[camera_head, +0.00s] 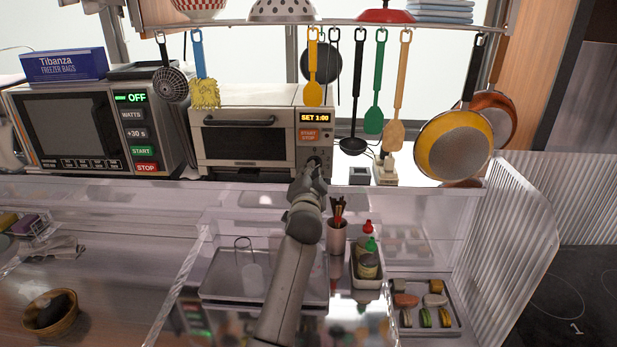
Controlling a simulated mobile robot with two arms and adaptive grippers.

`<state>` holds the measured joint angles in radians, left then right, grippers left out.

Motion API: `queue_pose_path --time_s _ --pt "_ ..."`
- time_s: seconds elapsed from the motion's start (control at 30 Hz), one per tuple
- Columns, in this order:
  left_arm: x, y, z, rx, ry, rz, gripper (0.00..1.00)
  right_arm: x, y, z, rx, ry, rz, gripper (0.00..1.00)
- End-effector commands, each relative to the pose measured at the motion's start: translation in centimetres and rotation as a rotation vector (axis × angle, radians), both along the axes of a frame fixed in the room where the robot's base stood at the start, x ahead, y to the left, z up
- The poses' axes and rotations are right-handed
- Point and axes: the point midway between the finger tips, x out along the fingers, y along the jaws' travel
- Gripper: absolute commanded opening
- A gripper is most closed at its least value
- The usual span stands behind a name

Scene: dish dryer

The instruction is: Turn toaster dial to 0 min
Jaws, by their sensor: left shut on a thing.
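The toaster oven (242,142) stands on the back shelf, with a dark glass door and a handle on its front. Its small display (314,118) reads "SET 1:00", above a red start/stop button (308,134). My left arm reaches up from the bottom middle, and my left gripper (314,165) is at the lower right of the toaster's front panel, shut on the toaster dial (313,158). The gripper hides most of the dial, so its pointer cannot be read. My right gripper is not in view.
A microwave (155,118) showing "OFF" stands left of the toaster. Utensils and pans (455,145) hang from a rail above and to the right.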

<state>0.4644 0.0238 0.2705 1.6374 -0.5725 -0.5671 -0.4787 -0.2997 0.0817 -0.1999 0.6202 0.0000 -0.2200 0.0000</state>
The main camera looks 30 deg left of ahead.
Motion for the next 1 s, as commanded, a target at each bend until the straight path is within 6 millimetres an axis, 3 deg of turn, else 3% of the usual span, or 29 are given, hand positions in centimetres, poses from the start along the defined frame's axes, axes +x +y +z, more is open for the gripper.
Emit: queue_pose_path --time_s 0.6,1.0 --pt "0.4 -0.7 -0.6 -0.494 -0.301 0.0 0.0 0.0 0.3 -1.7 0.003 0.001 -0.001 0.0" --pt "0.6 -1.0 -0.5 -0.701 -0.429 -0.001 0.0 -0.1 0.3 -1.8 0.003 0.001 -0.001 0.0"
